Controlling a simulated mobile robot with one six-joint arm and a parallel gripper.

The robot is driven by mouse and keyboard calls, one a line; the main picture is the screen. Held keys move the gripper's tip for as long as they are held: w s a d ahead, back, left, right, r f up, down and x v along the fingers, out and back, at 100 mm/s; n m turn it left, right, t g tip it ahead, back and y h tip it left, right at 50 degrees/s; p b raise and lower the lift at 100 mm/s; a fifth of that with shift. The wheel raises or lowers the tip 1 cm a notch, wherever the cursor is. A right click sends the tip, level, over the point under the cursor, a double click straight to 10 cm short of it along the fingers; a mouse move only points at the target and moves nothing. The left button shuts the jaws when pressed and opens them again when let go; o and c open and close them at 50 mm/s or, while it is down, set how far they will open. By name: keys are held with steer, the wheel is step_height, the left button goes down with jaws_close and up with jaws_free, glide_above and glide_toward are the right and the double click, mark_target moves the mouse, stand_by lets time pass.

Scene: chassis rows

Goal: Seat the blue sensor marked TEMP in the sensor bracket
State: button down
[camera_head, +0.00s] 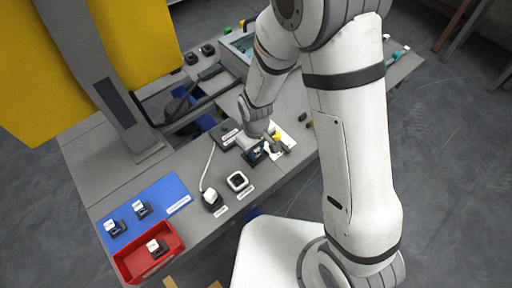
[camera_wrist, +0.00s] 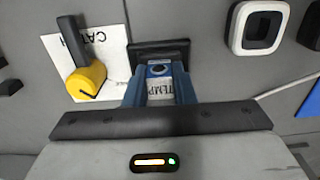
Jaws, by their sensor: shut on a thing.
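The blue sensor (camera_wrist: 160,71) carries a white label reading TEMP in the wrist view. My gripper (camera_wrist: 159,82) is shut on it, with one blue finger on each side. A dark rectangular block (camera_wrist: 145,50) shows at the sensor's far end; I cannot tell whether it is the bracket or whether the sensor is seated in it. In the head view my gripper (camera_head: 262,147) is low over the grey bench, and the sensor is mostly hidden there. A yellow catch with a dark handle (camera_wrist: 88,78) lies on a white card beside my gripper.
A white-rimmed square socket (camera_head: 238,181) and a dark device with a white cable (camera_head: 212,199) stand left of my gripper. A blue mat (camera_head: 160,196) holds two dark-and-white pieces. A red tray (camera_head: 128,267) holds another. A yellow panel (camera_head: 135,40) rises at the back left.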

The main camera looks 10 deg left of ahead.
steer(key=c, duration=1.1)
jaws_free()
steer(key=shift+r, duration=0.1)
step_height(320, 180, up, 8)
steer(key=shift+f+p, duration=0.2)
steer(key=shift+p, duration=0.25)
steer(key=s+d+r+m+t+p, duration=0.1)
steer(key=s+d+r+m, duration=0.1)
steer(key=d+r, duration=0.5)
steer(key=s+d+r+m+p, duration=0.2)
steer(key=d+r+m, duration=0.2)
steer(key=d+r, duration=0.4)
steer(key=s+d+r+m+t+p, duration=0.1)
steer(key=s+d+r+m+p, duration=0.1)
steer(key=d+r, duration=0.6)
steer(key=shift+s+r+m+t, duration=0.3)
steer(key=shift+s+r+m, duration=0.25)
steer(key=shift+m, duration=0.45)
